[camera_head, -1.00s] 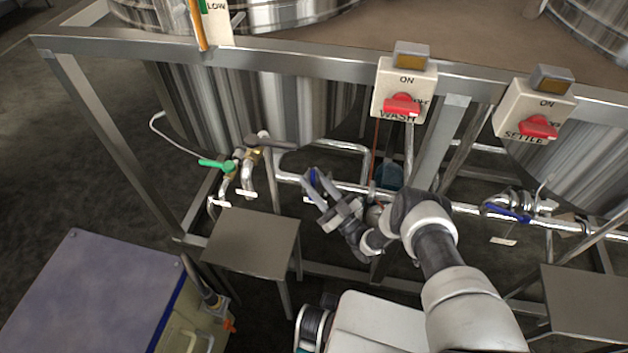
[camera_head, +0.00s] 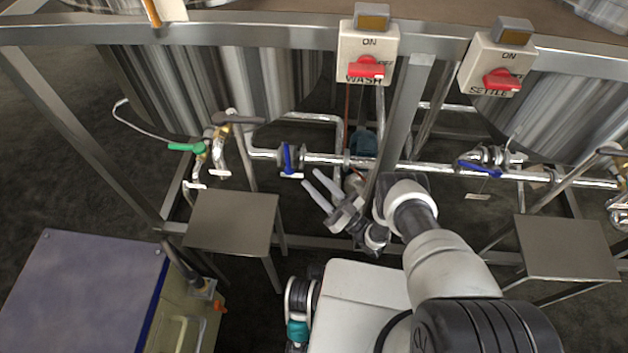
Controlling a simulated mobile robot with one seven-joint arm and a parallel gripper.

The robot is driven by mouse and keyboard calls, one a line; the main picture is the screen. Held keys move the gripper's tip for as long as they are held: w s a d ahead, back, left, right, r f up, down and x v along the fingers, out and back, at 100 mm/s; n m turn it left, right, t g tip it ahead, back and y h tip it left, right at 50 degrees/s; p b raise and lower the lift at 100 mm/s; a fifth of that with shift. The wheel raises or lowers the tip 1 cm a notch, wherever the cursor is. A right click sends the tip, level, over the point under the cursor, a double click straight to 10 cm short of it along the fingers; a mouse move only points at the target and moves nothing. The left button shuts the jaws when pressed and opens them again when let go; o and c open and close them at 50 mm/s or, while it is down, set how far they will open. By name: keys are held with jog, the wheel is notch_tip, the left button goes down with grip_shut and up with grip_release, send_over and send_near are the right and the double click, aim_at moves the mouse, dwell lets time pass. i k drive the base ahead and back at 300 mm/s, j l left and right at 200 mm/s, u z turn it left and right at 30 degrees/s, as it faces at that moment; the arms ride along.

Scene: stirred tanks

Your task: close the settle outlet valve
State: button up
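A valve with a blue lever (camera_head: 480,169) sits on the horizontal pipe at right, below the SETTLE box. Its lever lies nearly along the pipe. I take it as the settle outlet valve; its tag (camera_head: 478,196) is too small to read. My gripper (camera_head: 315,180) is open and empty, well left of that valve and in front of the pipe. It is nearer another blue-lever valve (camera_head: 288,158), whose lever stands across the pipe; the fingers are apart from it.
A SETTLE switch box (camera_head: 480,68) and a WASH switch box (camera_head: 352,45) hang on the frame rail. A green-lever valve (camera_head: 186,147) is at left. Small metal tables (camera_head: 232,220) and (camera_head: 568,248) and frame posts (camera_head: 398,120) stand around. A lidded cabinet (camera_head: 80,290) is at front left.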

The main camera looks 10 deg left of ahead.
aim_at(477, 168)
jog(key=k, duration=1.5)
